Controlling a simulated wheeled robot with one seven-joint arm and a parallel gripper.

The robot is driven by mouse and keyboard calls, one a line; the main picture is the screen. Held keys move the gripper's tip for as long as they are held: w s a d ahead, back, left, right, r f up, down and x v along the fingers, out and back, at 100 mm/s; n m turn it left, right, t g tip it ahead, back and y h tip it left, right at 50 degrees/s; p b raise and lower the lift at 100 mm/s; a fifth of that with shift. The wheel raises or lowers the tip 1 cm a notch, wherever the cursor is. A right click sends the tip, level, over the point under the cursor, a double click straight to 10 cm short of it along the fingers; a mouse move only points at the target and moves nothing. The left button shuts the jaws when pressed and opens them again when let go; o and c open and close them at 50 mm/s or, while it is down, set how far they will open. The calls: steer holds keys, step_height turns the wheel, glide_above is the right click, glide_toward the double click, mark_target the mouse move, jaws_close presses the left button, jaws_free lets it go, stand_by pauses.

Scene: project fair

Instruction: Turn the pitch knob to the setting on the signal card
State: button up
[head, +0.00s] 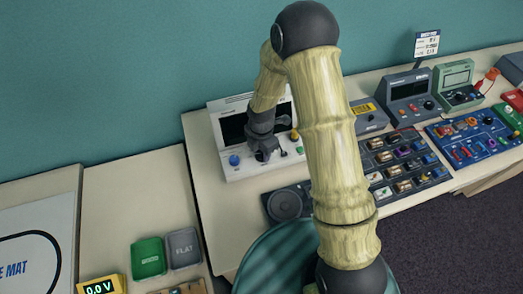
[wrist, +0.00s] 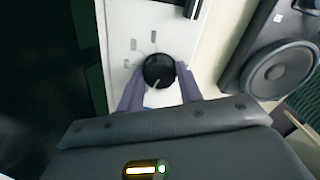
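A white console (head: 232,170) with a dark screen stands on the table in the head view. My gripper (head: 266,155) is down at its front panel and hides part of it. In the wrist view a round black knob (wrist: 158,70), seemingly the pitch knob, sits between the two fingers of my gripper (wrist: 160,76), which appear to touch its sides. A pale pointer line on the knob points down and slightly left in the picture. Grey tick marks are on the panel above and left of it. A card on a stand (head: 427,44), likely the signal card, is at the back; its text is too small to read.
A blue knob (head: 234,160) is left of my gripper. A black speaker (head: 288,203) lies in front of the console. A dark button board (head: 403,166), a grey device (head: 408,97) and a blue board (head: 474,134) fill the right. My arm crosses the middle.

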steer(key=shift+m, duration=0.3)
steer(key=m+b, duration=0.1)
steer(key=m, duration=0.2)
steer(key=shift+m, duration=0.4)
steer(key=m+b, duration=0.1)
steer(key=m, duration=0.2)
steer(key=shift+w+m+b, duration=0.1)
steer(key=shift+m+b, duration=0.2)
steer(key=shift+m, duration=0.1)
steer(key=m+b, duration=0.1)
steer(key=m, duration=0.2)
steer(key=shift+m, duration=0.3)
steer(key=m, duration=0.3)
steer(key=shift+m+b, duration=0.3)
steer(key=m, duration=0.3)
steer(key=shift+m, duration=0.4)
steer(key=m, duration=0.3)
steer(key=shift+b, duration=0.3)
steer(key=m, duration=0.6)
steer(key=shift+m+p, duration=0.4)
